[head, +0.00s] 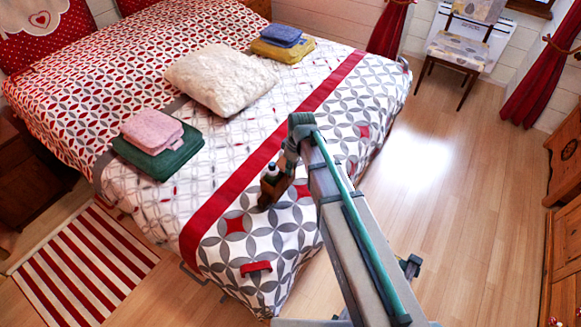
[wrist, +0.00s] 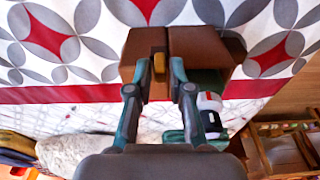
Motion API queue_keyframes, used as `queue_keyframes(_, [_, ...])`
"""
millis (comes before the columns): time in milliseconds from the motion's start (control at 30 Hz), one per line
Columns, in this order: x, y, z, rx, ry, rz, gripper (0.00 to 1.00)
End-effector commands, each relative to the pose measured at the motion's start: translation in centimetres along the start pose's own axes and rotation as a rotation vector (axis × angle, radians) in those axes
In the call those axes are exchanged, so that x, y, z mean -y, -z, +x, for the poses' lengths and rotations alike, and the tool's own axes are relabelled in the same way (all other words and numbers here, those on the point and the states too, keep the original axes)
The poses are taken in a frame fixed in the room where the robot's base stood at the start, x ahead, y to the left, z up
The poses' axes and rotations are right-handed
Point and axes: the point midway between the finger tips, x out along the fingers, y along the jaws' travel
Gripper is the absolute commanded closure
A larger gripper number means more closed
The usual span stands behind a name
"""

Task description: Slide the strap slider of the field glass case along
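The brown field glass case (head: 276,188) stands on the patterned bedspread near the foot of the bed. It also shows in the wrist view (wrist: 200,48), close beyond my gripper. A small brass-yellow piece (wrist: 159,63), apparently the strap slider, sits on a dark strip on the case's near side. My gripper (wrist: 161,70) has one teal finger on each side of this piece. The fingers are apart, with a narrow gap around it; I cannot make out firm contact. In the head view my arm's end hides part of the case.
A dark green and white object (wrist: 210,102) is beside the right finger. A cream pillow (head: 222,78), folded pink and green towels (head: 160,145) and blue and yellow towels (head: 283,42) lie farther back. Wooden floor is clear at right.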

Motion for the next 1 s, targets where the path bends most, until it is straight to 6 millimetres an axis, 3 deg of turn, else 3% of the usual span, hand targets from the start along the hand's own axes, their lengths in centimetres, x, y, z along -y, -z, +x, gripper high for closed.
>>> queue_keyframes(100, [0.0, 0.0, 0.0, 0.000, 0.000, 0.000, 1.00])
queue_keyframes(433, [-0.5, 0.0, 0.0, 0.000, 0.000, 0.000, 1.00])
queue_keyframes(1000, [-3.6, 0.1, 0.0, 0.000, -0.001, 0.001, 1.00])
